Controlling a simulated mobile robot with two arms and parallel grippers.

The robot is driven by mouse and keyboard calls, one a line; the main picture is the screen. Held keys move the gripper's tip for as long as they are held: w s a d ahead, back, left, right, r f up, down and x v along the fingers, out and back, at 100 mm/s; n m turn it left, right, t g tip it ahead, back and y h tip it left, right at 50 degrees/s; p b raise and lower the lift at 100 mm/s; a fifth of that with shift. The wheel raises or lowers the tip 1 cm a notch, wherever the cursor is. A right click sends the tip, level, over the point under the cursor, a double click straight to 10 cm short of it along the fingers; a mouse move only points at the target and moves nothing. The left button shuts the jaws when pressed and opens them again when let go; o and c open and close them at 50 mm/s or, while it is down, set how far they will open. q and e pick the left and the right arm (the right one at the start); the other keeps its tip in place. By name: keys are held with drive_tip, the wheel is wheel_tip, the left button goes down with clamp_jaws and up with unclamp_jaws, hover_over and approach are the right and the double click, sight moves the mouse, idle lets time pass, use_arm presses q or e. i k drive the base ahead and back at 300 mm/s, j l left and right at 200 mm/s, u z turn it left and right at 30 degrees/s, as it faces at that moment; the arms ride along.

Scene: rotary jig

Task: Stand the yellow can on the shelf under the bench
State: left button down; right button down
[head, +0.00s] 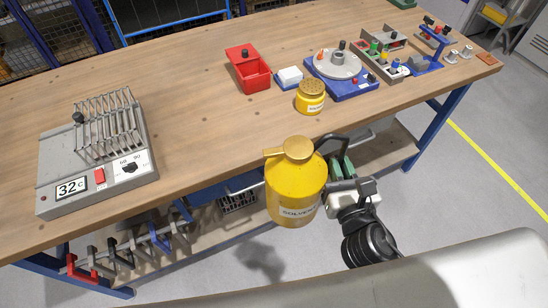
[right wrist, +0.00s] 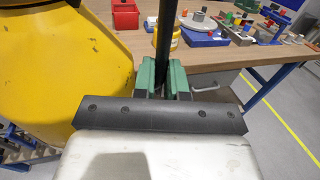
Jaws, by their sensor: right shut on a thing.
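The yellow can (head: 295,190) has a domed top with a cap, a dark handle and a white label starting "SOLV". My right gripper (head: 342,168) is shut on its dark handle, to the right of the can's body. The can hangs roughly upright in front of the bench's front edge. In the right wrist view the can (right wrist: 55,75) fills the left side, and the green fingers (right wrist: 163,77) close around the dark handle. The shelf under the bench (head: 385,150) shows below the wooden top; the can hides part of it. My left gripper is out of view.
The wooden bench (head: 200,115) carries a grey heater box (head: 110,185), a red bin (head: 247,70), a small yellow pot (head: 310,98) and a blue rotary jig (head: 345,85). Clamps (head: 120,255) hang at the lower left. A dark basket (head: 238,203) sits under the bench. A blue leg (head: 437,125) stands at right.

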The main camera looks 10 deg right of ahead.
sight(387, 146)
drive_tip(key=l+u, duration=0.25)
drive_tip(key=l, duration=1.65)
drive_tip(key=l+u, duration=0.2)
drive_tip(key=l, duration=1.75)
